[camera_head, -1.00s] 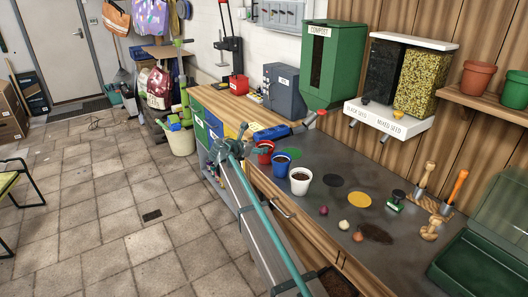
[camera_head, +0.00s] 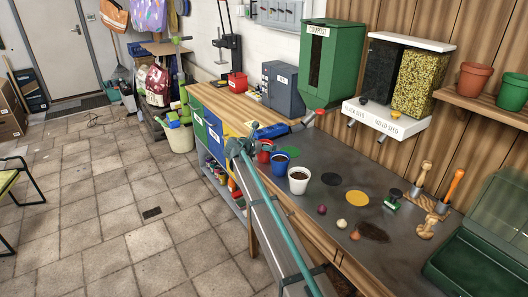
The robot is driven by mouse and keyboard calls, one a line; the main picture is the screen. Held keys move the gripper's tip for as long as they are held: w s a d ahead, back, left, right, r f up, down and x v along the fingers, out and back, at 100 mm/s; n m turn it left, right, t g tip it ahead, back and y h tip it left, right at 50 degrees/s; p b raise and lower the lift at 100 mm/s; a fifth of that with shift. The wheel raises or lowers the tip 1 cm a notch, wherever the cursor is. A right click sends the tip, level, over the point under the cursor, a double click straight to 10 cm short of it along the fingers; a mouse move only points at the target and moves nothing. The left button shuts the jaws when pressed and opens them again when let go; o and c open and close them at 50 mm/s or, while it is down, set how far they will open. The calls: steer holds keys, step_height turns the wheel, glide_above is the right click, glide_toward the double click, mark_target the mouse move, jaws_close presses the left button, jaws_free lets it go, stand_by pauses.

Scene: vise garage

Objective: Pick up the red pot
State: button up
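The red pot (camera_head: 265,157) stands upright on the dark worktop, at the left end of a short row of pots. Part of it is hidden by my gripper. My gripper (camera_head: 248,146) is at the pot's left side and overlaps its rim in the picture. The fingers are small and partly covered by my own arm, so I cannot tell whether they are open, shut or touching the pot.
A blue pot (camera_head: 281,160) and a white pot (camera_head: 299,180) filled with dark soil stand just right of the red pot. Bulbs, a stamp and hand tools lie farther right.

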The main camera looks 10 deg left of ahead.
steer(key=c, duration=1)
steer(key=shift+o, duration=0.2)
steer(key=shift+r, duration=0.15)
